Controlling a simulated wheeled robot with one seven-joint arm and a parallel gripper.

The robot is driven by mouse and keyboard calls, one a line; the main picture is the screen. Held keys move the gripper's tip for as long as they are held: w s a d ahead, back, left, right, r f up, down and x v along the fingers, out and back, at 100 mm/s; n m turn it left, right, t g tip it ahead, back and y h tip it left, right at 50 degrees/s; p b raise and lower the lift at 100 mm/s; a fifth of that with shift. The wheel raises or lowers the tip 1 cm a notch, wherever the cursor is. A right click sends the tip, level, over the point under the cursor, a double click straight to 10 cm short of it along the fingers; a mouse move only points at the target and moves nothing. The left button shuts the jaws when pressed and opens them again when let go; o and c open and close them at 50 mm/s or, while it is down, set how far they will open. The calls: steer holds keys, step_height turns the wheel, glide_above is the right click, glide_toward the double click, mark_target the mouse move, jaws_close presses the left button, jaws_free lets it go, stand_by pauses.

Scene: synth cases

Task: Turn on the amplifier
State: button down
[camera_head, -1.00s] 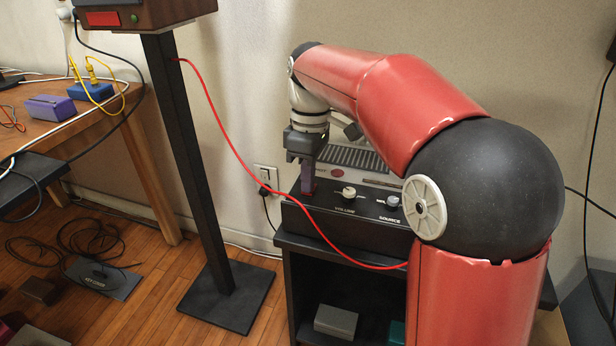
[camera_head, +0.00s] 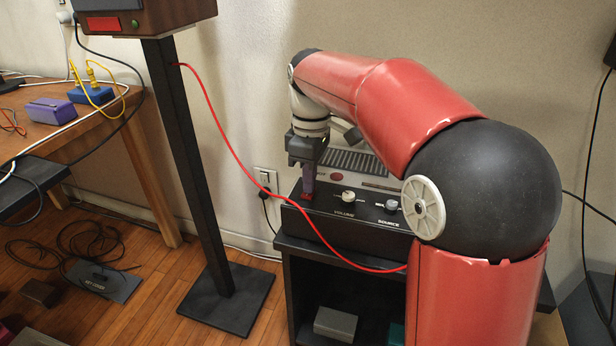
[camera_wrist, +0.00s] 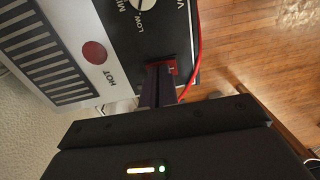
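The amplifier (camera_head: 352,226) is a black unit with a sloping control panel, standing on a black cabinet. Its panel has a volume knob (camera_head: 348,196) and a source knob (camera_head: 391,206). A small red switch (camera_head: 307,197) sits at the panel's left end; it also shows in the wrist view (camera_wrist: 174,66). My gripper (camera_head: 308,191) points down with its purple-grey fingers together, tips at the red switch. In the wrist view the fingertips (camera_wrist: 158,70) partly cover the switch. I cannot tell whether they touch it or which way it is set.
A red cable (camera_head: 243,165) hangs from the stand and crosses the amplifier's front. The black stand (camera_head: 190,170) is to the left. Behind the panel are a vent grille (camera_head: 354,161) and a round red spot (camera_head: 337,177), marked HOT in the wrist view.

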step_height(320, 180, up, 4)
steer(key=p, duration=0.4)
steer(key=shift+r, duration=0.25)
step_height(320, 180, up, 9)
steer(key=shift+w+d+r, duration=0.15)
steer(key=shift+w+r, duration=0.05)
steer(key=shift+w, duration=0.25)
steer(key=shift+f+b, duration=0.15)
steer(key=shift+b, duration=0.5)
steer(key=shift+s+a+r+g+b, duration=0.2)
steer(key=shift+s+r+g+b, duration=0.1)
steer(key=shift+b, duration=0.05)
